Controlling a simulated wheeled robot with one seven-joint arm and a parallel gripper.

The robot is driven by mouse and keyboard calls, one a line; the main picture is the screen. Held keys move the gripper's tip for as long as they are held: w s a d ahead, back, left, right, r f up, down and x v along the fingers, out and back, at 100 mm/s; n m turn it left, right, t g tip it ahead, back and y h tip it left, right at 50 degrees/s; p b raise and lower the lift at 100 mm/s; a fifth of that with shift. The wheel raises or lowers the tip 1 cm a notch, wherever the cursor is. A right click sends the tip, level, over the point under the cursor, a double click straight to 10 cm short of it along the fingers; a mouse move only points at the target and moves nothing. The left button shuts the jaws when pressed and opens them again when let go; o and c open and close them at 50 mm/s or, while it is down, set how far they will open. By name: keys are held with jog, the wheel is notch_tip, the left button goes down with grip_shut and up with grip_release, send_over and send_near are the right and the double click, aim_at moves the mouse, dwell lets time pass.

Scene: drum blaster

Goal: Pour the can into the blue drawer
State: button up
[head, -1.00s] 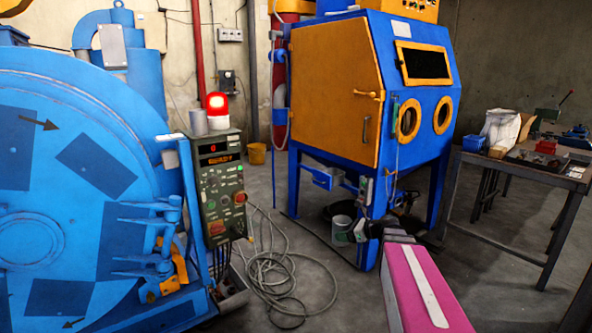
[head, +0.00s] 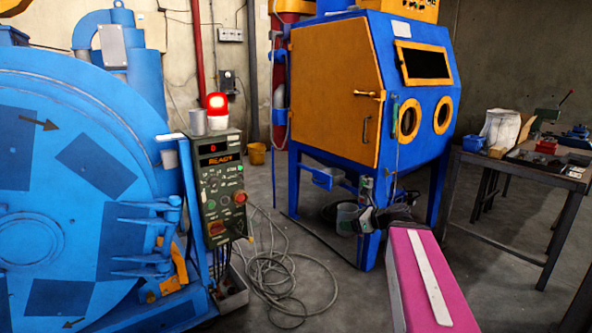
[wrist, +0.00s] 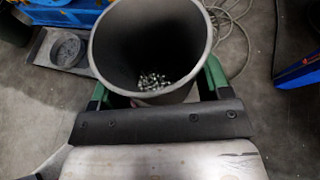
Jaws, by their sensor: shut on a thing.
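The can (head: 347,219) is grey, and my gripper (head: 362,222) is shut on it near the front leg of the blue cabinet. In the wrist view, the can (wrist: 122,45) sits between the green fingers of my gripper (wrist: 157,88). Its open mouth shows, with small shiny metal pellets at the bottom. The blue drawer (head: 324,178) is a small open box under the cabinet's orange door, above and left of the can in the head view. The can is apart from it in the picture. The drawer's inside is hardly visible.
The blue cabinet (head: 340,60) stands on legs behind the can. A control box (head: 220,190) with a red beacon (head: 217,103) and a big blue drum machine (head: 60,200) are at left. Cables (head: 285,270) lie on the floor. A workbench (head: 520,165) is at right.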

aim_at(352, 209)
jog(key=shift+r, duration=2.25)
jog(key=shift+f, duration=3)
